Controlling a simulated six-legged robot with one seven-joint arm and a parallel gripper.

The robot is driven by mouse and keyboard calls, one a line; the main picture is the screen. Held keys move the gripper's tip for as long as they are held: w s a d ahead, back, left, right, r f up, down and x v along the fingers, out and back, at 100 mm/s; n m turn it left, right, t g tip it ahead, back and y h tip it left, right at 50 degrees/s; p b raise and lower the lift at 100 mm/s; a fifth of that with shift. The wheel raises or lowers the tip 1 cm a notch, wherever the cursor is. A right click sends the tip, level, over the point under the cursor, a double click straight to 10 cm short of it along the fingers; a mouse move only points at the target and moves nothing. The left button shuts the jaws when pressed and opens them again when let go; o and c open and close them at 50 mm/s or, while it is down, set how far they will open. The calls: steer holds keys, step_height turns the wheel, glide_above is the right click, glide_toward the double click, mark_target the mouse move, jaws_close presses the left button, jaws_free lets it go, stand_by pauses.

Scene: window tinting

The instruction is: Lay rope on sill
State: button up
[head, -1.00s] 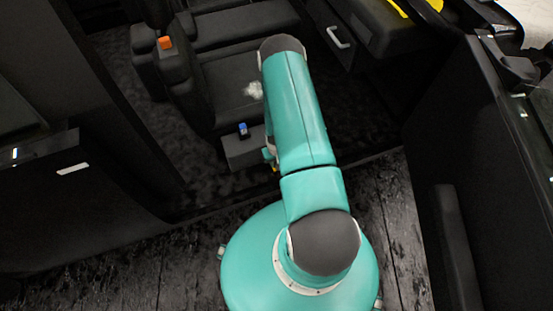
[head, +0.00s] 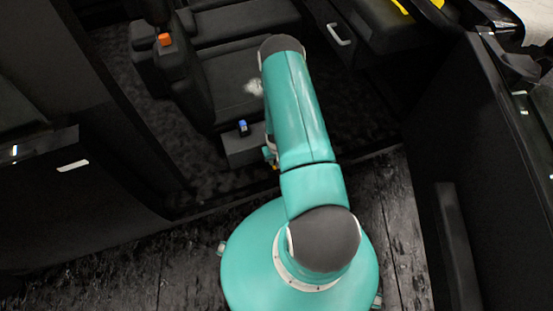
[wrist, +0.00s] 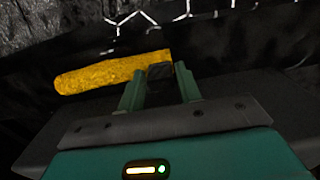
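The rope (wrist: 110,73) is a thick, fuzzy yellow roll in the wrist view, lying roughly level and reaching left from my gripper. My gripper (wrist: 159,72) has its two green fingers close on either side of a small dark block at the rope's right end. It looks shut on this block, with little gap at either side. In the head view my arm hides the gripper and nearly all of the rope; only a speck of yellow shows beside the arm, near the door opening. The sill (head: 225,203) is the dark edge along the bottom of that opening.
Black seats (head: 235,85) stand inside the vehicle, one with an orange buckle (head: 165,40). A small box with a blue-topped item (head: 242,128) is on the floor inside. The open door panel (head: 475,170) bounds the right. Dark plank floor (head: 130,262) lies outside.

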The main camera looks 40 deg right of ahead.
steer(key=shift+o, duration=1.4)
steer(key=shift+r, duration=0.15)
step_height(320, 180, up, 14)
steer(key=shift+f, duration=0.2)
